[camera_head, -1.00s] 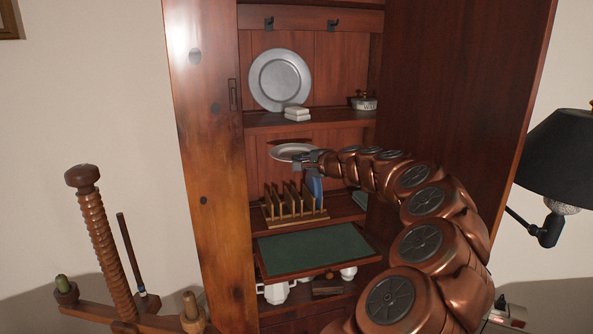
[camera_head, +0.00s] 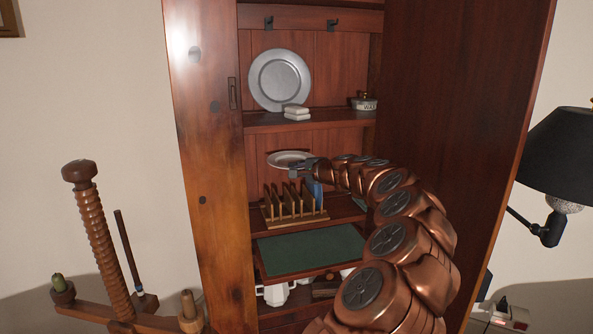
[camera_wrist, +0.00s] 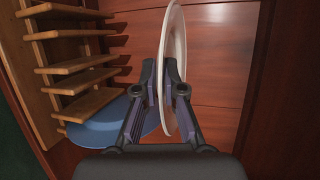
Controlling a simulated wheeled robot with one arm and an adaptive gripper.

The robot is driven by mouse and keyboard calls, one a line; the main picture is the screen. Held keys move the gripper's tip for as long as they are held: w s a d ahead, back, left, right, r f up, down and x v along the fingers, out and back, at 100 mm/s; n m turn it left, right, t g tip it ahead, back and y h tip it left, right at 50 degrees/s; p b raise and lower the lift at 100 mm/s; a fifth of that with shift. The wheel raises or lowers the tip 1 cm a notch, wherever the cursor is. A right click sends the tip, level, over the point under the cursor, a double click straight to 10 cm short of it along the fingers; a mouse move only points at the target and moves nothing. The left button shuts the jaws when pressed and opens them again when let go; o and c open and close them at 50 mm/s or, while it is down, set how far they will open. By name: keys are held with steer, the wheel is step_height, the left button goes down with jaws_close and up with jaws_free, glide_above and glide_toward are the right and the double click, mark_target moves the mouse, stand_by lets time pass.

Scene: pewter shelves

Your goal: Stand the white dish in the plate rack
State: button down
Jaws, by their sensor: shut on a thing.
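The white dish (camera_head: 288,158) is held above the plate rack, close to level in the head view. In the wrist view the dish (camera_wrist: 175,50) shows edge-on between the two fingers. My gripper (camera_head: 302,168) is shut on its near right rim; the fingers also show in the wrist view (camera_wrist: 160,88). The wooden plate rack (camera_head: 284,216) stands on the shelf below the dish, its upright slats spaced apart. In the wrist view the rack (camera_wrist: 75,66) is at the upper left. A blue plate (camera_head: 317,190) stands at the rack's right end, partly hidden by my arm.
A pewter plate (camera_head: 279,80), white blocks (camera_head: 297,112) and a small labelled pot (camera_head: 364,103) are on the shelf above. A green-topped board (camera_head: 310,250) juts out below the rack. White crockery (camera_head: 275,293) sits under it. The cupboard's left door frame (camera_head: 205,180) stands close.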

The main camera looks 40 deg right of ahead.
steer(key=shift+f+b, duration=0.4)
steer(key=shift+f, duration=0.2)
steer(key=c, duration=1.3)
jaws_free()
steer(key=shift+o, duration=0.2)
steer(key=shift+r, duration=0.15)
steer(key=shift+r+p, duration=0.3)
steer(key=p+v, duration=0.1)
steer(key=v, duration=1.1)
steer(key=shift+p, duration=0.4)
steer(key=shift+r, duration=0.1)
